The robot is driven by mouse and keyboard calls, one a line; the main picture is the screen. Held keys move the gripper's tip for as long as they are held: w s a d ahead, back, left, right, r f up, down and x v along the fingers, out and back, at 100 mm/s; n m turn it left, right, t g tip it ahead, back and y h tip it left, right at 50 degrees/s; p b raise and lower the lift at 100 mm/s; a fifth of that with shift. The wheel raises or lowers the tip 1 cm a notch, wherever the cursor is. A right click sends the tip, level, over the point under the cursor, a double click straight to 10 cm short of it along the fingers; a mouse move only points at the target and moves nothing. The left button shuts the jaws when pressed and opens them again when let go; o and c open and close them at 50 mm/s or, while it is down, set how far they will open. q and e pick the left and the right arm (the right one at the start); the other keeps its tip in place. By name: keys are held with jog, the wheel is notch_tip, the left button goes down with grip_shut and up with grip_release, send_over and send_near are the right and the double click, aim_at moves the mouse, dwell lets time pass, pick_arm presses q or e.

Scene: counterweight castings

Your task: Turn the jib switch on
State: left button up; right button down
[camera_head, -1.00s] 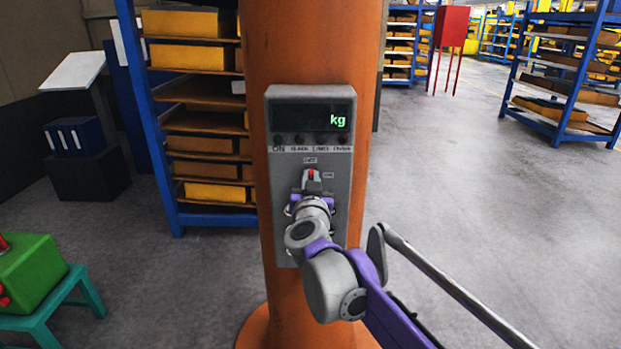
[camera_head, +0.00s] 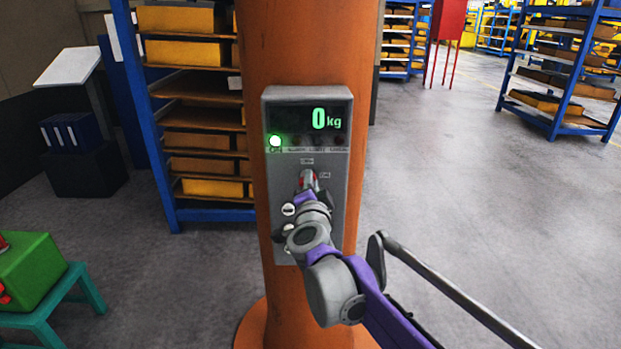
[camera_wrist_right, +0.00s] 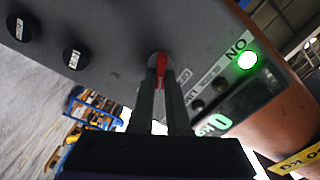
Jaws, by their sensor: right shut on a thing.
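The jib switch has a red handle (camera_head: 308,177) on the grey control box (camera_head: 335,205) fixed to the orange column. My right gripper (camera_head: 307,187) is at the switch, with its fingers closed around the red handle. The right wrist view shows the handle (camera_wrist_right: 161,68) between the two fingers (camera_wrist_right: 161,92). The display (camera_head: 318,119) reads 0 kg, and the green ON lamp (camera_head: 275,141) is lit. My wrist hides the lower middle of the box. My left gripper is out of view.
Two black knobs (camera_wrist_right: 73,58) sit on the box beside the switch. Blue racks with yellow and brown bins (camera_head: 205,190) stand behind the column. A green block (camera_head: 28,270) rests on a teal stool at the left. The floor at the right is clear.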

jog(key=m, duration=0.2)
jog(key=m+p, duration=0.1)
jog(key=m, duration=0.2)
jog(key=shift+f+m, duration=0.25)
jog(key=shift+m, duration=0.05)
dwell(0.5)
jog(key=c, duration=0.9)
grip_release()
jog(key=shift+s, duration=0.1)
jog(key=s+b, duration=0.1)
jog(key=s, duration=0.9)
jog(key=shift+s, duration=0.35)
